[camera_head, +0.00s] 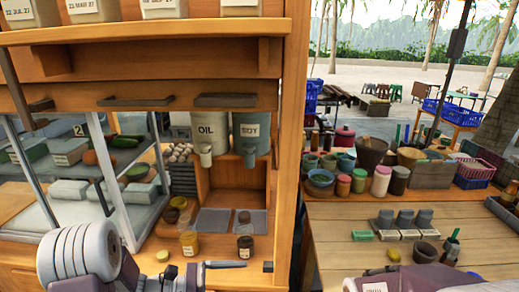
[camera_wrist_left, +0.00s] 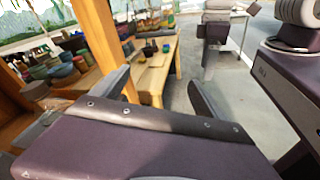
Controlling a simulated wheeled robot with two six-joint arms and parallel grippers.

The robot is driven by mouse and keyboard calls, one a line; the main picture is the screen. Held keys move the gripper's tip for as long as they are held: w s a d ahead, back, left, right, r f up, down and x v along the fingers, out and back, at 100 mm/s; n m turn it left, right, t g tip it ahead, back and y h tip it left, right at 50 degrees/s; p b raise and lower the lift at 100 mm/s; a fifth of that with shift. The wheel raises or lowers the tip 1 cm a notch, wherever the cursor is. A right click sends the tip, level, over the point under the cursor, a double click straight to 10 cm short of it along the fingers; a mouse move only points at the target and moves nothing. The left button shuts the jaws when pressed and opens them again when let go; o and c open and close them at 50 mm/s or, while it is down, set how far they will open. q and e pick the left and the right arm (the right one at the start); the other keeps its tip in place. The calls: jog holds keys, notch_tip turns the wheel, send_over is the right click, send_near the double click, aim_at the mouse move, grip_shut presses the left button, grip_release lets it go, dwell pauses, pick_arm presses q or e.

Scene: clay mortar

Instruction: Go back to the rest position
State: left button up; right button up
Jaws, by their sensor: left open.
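My left arm comes in at the lower left of the head view, in front of the wooden stall. A dark finger of my left gripper (camera_head: 225,265) points right there, close to the counter's front edge in the picture. In the left wrist view the two fingers of my left gripper (camera_wrist_left: 160,92) stand wide apart with nothing between them. A brown pot like a clay mortar (camera_head: 371,152) stands among the containers on the right-hand table. Part of my right arm shows at the lower right of the head view, but its gripper does not.
The stall counter carries jars (camera_head: 188,242), a dark jar (camera_head: 245,248) and grey trays (camera_head: 214,221). OIL (camera_head: 210,128) and SOY (camera_head: 251,132) dispensers hang above. A wooden post (camera_head: 290,150) separates it from the wooden table (camera_head: 335,225). Paved floor (camera_wrist_left: 250,105) is clear.

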pick_arm(q)
jog(key=s+d+f+m+g+y, duration=0.25)
jog(key=s+m+g+y, duration=0.45)
jog(key=s, duration=0.6)
jog(key=w+a+f+m+t+y, duration=0.1)
jog(key=a+f+m+t+y, duration=0.1)
jog(key=a+m+y, duration=0.2)
jog(key=w+a+f+m+t+y+p, duration=0.1)
jog(key=w+a+f+m+t+y, duration=0.1)
jog(key=a, duration=0.8)
jog(key=shift+a+f+m+t+y, duration=0.3)
jog(key=shift+f+m+t+y, duration=0.25)
jog(key=shift+m+y, duration=0.85)
